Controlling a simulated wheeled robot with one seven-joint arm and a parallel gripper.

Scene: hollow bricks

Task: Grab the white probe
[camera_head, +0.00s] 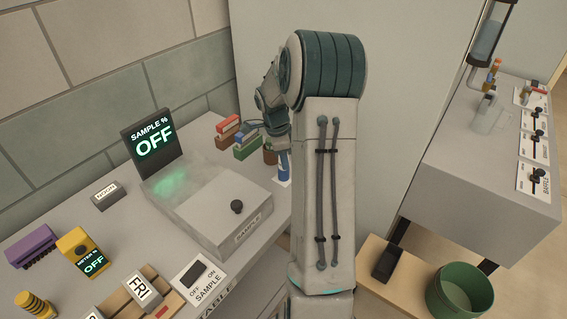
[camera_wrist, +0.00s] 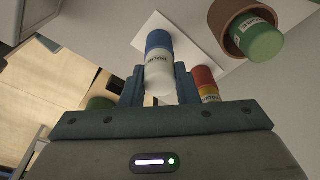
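A white probe with a blue end (camera_wrist: 159,62) lies between the two fingers of my gripper (camera_wrist: 160,88) in the wrist view. A small label shows on its white part. The fingers flank it closely on both sides, but I cannot tell whether they press on it. A white card (camera_wrist: 201,44) is behind its blue end. In the head view my arm hides most of the gripper, and a small blue and white piece (camera_head: 284,165) shows beside the arm, at the table's right edge.
In the wrist view a red and yellow cylinder (camera_wrist: 206,82) is close beside the right finger. A brown cup (camera_wrist: 232,22) holds a green cylinder (camera_wrist: 264,42). In the head view the grey sample box (camera_head: 215,205) and coloured blocks (camera_head: 245,145) are left of my arm.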

